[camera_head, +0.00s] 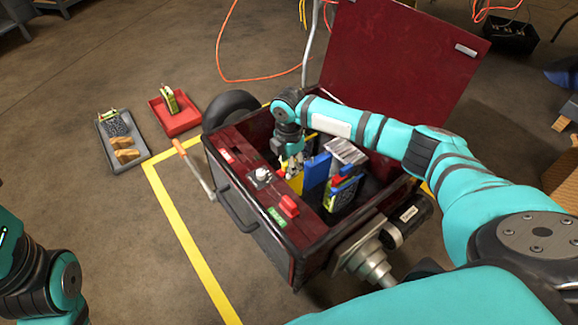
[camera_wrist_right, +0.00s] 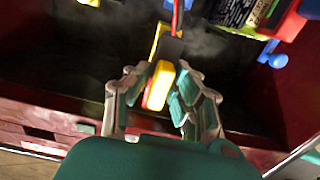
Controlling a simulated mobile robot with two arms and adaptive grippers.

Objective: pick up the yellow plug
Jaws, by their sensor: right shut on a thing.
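The yellow plug (camera_wrist_right: 157,86) sits between the fingers of my right gripper (camera_wrist_right: 160,78) in the wrist view, with a dark part and a red cable beyond it. The gripper is shut on it. In the head view my right gripper (camera_head: 291,166) reaches down into the open dark red box, near its left inner wall. A yellow patch (camera_head: 296,183) shows just below the fingers; I cannot tell there if it is the plug. Of my left arm only links show, at the lower left; its gripper is out of view.
The dark red box (camera_head: 240,182) has a raised lid (camera_head: 395,65). Inside stand a blue block (camera_head: 317,171) and a battery-like unit (camera_head: 343,194). A red switch (camera_head: 289,206) is on its rim. A red tray (camera_head: 184,122) and a grey tray (camera_head: 133,159) lie left on the floor.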

